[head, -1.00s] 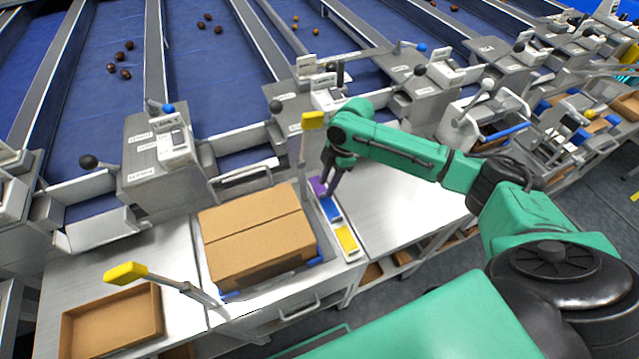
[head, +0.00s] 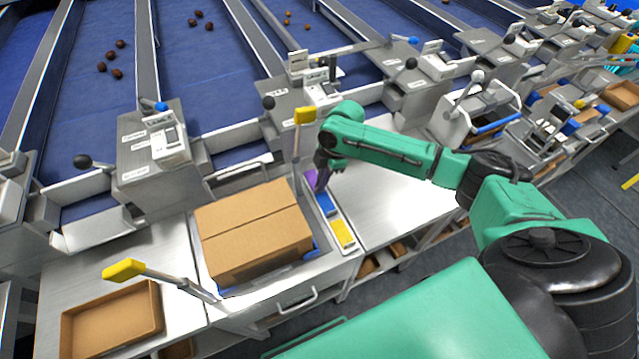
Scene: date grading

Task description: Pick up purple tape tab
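The purple tape tab (head: 311,179) is at the far end of a narrow pale holder, beside the cardboard box. A blue tab (head: 326,203) and a yellow tab (head: 342,234) lie in the same holder, nearer to me. My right gripper (head: 321,182) points down at the purple tab. Its dark fingers look closed on the tab and hide part of it. The tab seems slightly raised, but whether it is clear of the holder is hard to tell. My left gripper is not in view.
A closed cardboard box (head: 255,232) stands left of the holder. A yellow-tipped lever (head: 305,117) rises close behind the gripper; another (head: 125,270) is at the front left, near a shallow brown tray (head: 110,318). The metal tabletop (head: 375,205) right of the holder is clear.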

